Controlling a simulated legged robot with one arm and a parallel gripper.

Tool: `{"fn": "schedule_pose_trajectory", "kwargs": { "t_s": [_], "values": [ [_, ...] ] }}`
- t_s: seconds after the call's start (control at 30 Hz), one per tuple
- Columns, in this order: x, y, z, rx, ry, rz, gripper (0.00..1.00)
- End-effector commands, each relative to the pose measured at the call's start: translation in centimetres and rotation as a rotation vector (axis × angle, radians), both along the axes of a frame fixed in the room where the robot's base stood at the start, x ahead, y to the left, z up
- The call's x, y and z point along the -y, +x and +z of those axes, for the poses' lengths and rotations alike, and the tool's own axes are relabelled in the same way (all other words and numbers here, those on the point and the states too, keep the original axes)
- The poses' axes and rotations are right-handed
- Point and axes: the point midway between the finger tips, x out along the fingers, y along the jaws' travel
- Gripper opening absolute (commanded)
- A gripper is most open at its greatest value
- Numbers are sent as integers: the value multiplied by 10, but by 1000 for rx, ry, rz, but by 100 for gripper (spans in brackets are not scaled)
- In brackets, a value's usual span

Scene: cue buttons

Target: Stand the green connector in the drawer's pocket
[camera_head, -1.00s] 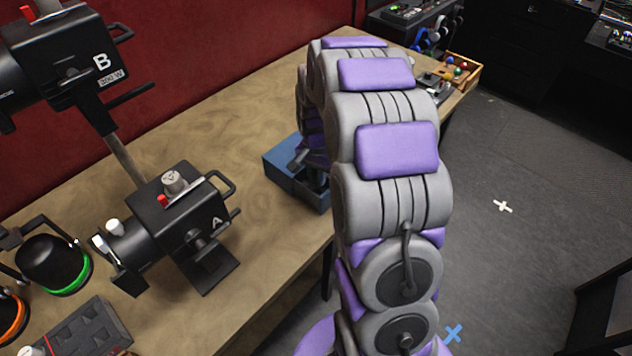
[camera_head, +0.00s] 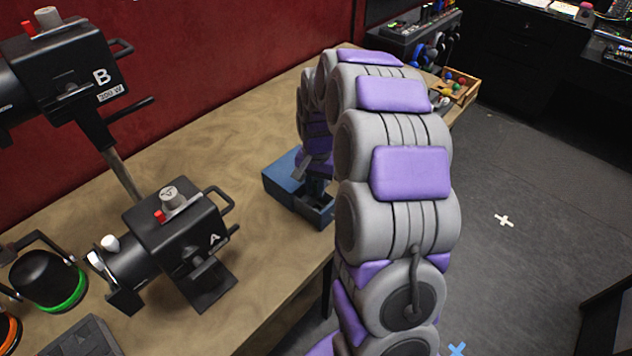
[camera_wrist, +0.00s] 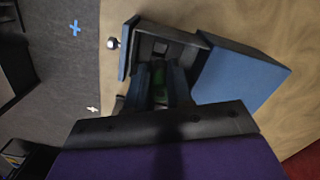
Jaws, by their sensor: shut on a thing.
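The blue box with its drawer (camera_head: 285,180) sits on the wooden table near the front edge. In the wrist view the box (camera_wrist: 240,75) has its drawer (camera_wrist: 185,38) pulled out, with a round knob (camera_wrist: 112,43) on its front. A dark square pocket (camera_wrist: 160,47) shows in the drawer. My gripper (camera_wrist: 160,80) is over the open drawer, its fingers shut on the green connector (camera_wrist: 160,88). The connector is mostly hidden between the fingers, and I cannot tell if its lower end touches the drawer. In the head view my arm hides most of the gripper.
Lamp A (camera_head: 178,235) stands on the table left of the box, with lamp B (camera_head: 65,65) further back. A black headlamp with a green ring (camera_head: 45,280) is at the far left. A wooden tray of coloured balls (camera_head: 458,86) is at the far table end.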

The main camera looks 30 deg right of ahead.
Motion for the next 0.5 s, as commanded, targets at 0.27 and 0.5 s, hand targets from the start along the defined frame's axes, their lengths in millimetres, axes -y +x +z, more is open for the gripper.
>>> {"fn": "schedule_pose_trajectory", "kwargs": {
  "t_s": [0.27,0.5],
  "values": [
    [0,-1,-12,-3,2,6,0],
    [-1,-1,-31,-5,2,5,0]
  ]
}}
